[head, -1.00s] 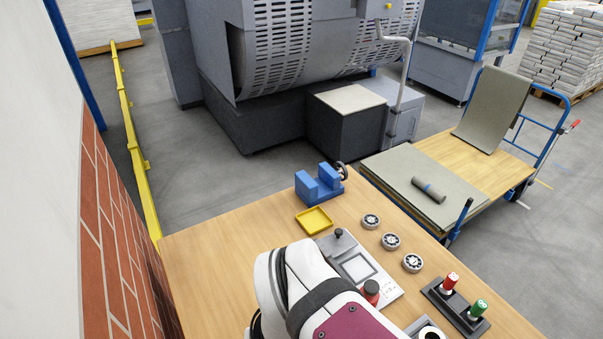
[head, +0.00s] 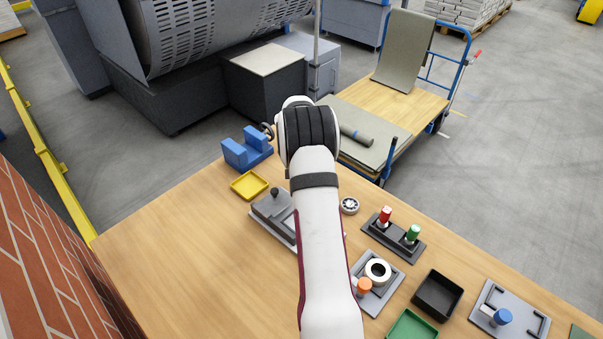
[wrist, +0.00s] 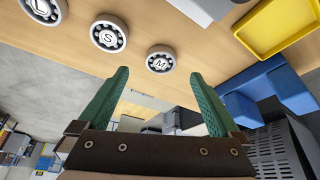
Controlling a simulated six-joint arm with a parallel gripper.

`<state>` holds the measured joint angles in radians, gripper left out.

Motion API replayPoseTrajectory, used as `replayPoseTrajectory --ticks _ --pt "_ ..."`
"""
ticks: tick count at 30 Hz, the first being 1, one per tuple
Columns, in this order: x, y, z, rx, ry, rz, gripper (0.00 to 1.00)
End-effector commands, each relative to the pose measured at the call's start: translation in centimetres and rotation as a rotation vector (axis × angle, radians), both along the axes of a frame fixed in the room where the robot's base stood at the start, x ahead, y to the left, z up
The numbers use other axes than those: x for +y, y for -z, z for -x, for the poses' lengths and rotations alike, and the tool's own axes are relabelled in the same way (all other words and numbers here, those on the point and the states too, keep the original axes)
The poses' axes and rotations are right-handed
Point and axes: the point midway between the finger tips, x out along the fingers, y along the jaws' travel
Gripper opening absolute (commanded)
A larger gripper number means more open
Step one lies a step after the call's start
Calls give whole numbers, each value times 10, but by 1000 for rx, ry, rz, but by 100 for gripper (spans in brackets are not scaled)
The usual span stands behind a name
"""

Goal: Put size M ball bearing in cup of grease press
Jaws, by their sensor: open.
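In the head view my arm hides my gripper and all but one bearing (head: 349,205). What looks like the grease press (head: 393,277), with a white ring-shaped cup (head: 377,270) and an orange-topped part, stands right of my arm.
A yellow tray (head: 249,185) and a blue vise (head: 245,151) stand at the far left. A grey fixture (head: 270,212) is partly behind my arm. A holder with red and green pieces (head: 393,238), a black bin (head: 438,294) and a green tray (head: 411,328) stand to the right.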

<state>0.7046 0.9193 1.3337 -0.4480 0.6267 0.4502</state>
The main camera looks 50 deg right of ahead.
Motion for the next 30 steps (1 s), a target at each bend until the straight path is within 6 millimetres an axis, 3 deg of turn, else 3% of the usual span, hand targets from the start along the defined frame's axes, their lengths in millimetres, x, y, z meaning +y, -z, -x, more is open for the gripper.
replayPoseTrajectory --ticks 9,17,30 --pt "-19 48 -11 0 0 -1 99" --pt "-21 53 -13 -1 -2 -1 99" --pt "-20 53 -13 -1 -2 -1 22"
